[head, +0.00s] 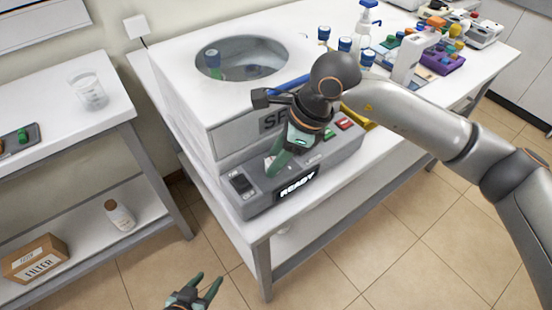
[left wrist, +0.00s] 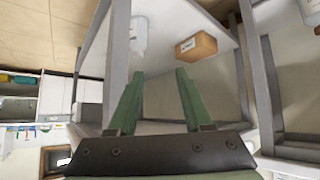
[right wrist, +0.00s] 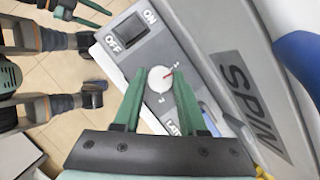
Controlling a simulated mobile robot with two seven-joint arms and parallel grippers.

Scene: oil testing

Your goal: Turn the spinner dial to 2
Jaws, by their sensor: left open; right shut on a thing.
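The spinner dial (right wrist: 160,79) is a small white knob with a red pointer mark on the grey control panel (right wrist: 195,45). Its mark points to the upper right in the right wrist view, beside a small numeral that is hard to read. Another small numeral lies below the dial. My right gripper (right wrist: 158,82) is shut on the dial, one green finger at each side. In the head view, the right gripper (head: 276,165) reaches down to the panel and mostly hides the dial. My left gripper (head: 206,288) is open and empty, low over the floor; its fingers (left wrist: 158,88) stand apart.
A side table (head: 60,115) stands left, with a box (head: 35,258) below.

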